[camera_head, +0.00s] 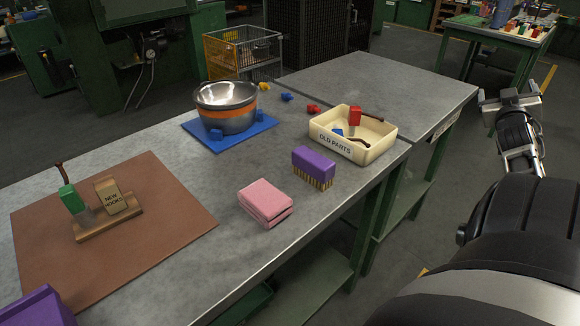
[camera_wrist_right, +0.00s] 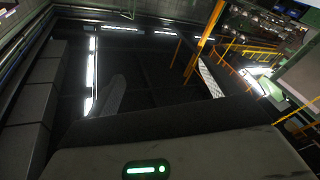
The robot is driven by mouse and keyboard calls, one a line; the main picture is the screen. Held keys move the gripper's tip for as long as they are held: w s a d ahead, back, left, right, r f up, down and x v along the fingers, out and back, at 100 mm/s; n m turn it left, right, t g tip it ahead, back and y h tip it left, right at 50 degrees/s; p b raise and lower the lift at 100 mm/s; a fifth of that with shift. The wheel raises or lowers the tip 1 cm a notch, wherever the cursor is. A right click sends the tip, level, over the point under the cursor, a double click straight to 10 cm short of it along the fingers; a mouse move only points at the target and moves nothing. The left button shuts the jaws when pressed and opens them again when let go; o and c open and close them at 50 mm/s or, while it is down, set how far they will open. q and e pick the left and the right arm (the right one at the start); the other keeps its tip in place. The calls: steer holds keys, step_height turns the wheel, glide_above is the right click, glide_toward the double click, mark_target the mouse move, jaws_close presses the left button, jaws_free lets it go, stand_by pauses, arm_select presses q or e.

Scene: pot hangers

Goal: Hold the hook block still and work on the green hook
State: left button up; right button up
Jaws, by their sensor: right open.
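The wooden hook block (camera_head: 97,226) stands on a brown mat (camera_head: 160,245) at the left of the table, with a "NEW HOOKS" plate (camera_head: 112,197) on it. The green hook (camera_head: 71,199) stands upright at the block's left end, its green body below and a thin brown stem on top. My right gripper (camera_head: 508,95) is open and empty, beyond the table's right edge and far from the block. The right wrist view shows none of the task's objects. My left gripper is not in view.
A metal bowl (camera_head: 226,95) sits on a blue mat (camera_head: 257,128). A cream "OLD PARTS" tray (camera_head: 374,150) holds a red hook (camera_head: 355,115). A purple object (camera_head: 38,310) is at bottom left.

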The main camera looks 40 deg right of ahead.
steer(key=w+a+r+n+t+y, duration=0.1)
steer(key=w+a+n+t, duration=0.15)
steer(key=w, duration=0.35)
steer(key=w+a+r+n+t, duration=0.1)
steer(key=w+a+n+t, duration=0.1)
steer(key=w+n, duration=0.3)
steer(key=w+a+f+n+t+y, duration=0.2)
steer(key=w+a+n+t+y, duration=0.7)
steer(key=w+a+n+y, duration=1.05)
steer(key=n+g+y, duration=0.8)
steer(key=n+y, duration=0.1)
steer(key=n, duration=1.3)
glide_toward(115, 202)
steer(key=w+d+r, duration=0.6)
steer(key=d, duration=0.2)
steer(key=s+a+f+n+g, duration=0.1)
steer(key=a+n, duration=0.1)
steer(key=s+a+f+n+g, duration=0.1)
steer(key=a+f+n+g, duration=0.1)
steer(key=a, duration=0.1)
steer(key=a+f+n+g, duration=0.1)
steer(key=a+n, duration=0.1)
steer(key=a, duration=0.1)
steer(key=shift+s+a+f+g+y, duration=0.25)
steer(key=shift+s+y, duration=0.1)
steer(key=shift+s, duration=0.05)
steer(key=shift+x, duration=4.95)
